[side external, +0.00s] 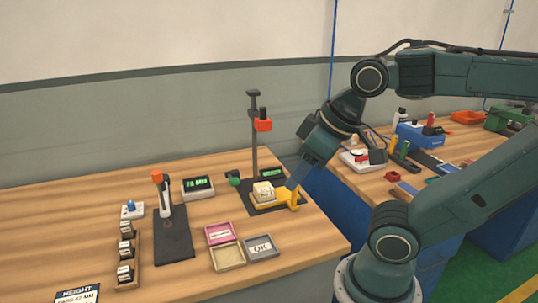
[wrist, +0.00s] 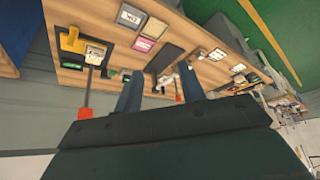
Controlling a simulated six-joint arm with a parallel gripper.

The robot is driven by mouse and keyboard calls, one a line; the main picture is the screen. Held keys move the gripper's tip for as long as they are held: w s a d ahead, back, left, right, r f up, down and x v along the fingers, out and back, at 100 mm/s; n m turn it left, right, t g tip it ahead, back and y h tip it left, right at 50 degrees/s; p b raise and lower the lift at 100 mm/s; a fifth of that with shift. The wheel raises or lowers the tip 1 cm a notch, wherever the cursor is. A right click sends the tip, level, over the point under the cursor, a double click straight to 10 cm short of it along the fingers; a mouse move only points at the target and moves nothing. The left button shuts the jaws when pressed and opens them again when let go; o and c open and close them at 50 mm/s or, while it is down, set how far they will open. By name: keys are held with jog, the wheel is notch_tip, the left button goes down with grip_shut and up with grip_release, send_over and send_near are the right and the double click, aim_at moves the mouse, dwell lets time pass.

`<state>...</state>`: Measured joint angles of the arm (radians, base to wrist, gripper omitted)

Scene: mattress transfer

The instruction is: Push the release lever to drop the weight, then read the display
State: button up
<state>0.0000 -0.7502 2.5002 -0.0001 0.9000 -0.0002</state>
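A drop stand with a dark post (side external: 254,145) carries a red-orange weight (side external: 263,125) high up; the weight also shows in the wrist view (wrist: 85,113). A pale block (side external: 263,190) sits in a yellow holder (side external: 292,203) on the stand's dark base. A green knob (side external: 233,178) is at the base's left; I cannot tell whether it is the release lever. A small green-lit display (side external: 271,173) stands behind the block, its text too small to read. My gripper (wrist: 160,85) is open and empty, its fingers apart. In the side view its tip overlaps the yellow holder.
Left of the stand are a second lit display (side external: 198,186), an orange-topped device (side external: 158,178) on a dark plate and a blue-button box (side external: 132,209). Pink (side external: 220,233), tan and grey trays lie in front. A rack (side external: 127,262) holds several small blocks.

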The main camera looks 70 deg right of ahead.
dwell(0.3)
jog(key=shift+w+r, duration=0.1)
grip_shut()
jog(key=w+d+r+n+g, duration=0.25)
jog(key=w+d, duration=0.25)
jog(key=w, duration=0.6)
jog(key=w+d+r+n+g, duration=0.1)
jog(key=w+d+r+n, duration=0.2)
jog(key=w, duration=0.8)
jog(key=w+d+f+n+g, duration=0.1)
jog(key=w+d+f, duration=0.2)
jog(key=d, duration=0.3)
jog(key=w+d+f+n+g, duration=0.1)
jog(key=w+d+f, duration=0.3)
jog(key=d+f, duration=0.2)
jog(key=w+d+f+n+g+y, duration=0.1)
jog(key=w+d+f, duration=0.2)
jog(key=d+f, duration=0.2)
jog(key=shift+w+d+f, duration=0.25)
jog(key=shift+d, duration=1.45)
jog(key=shift+n, duration=0.25)
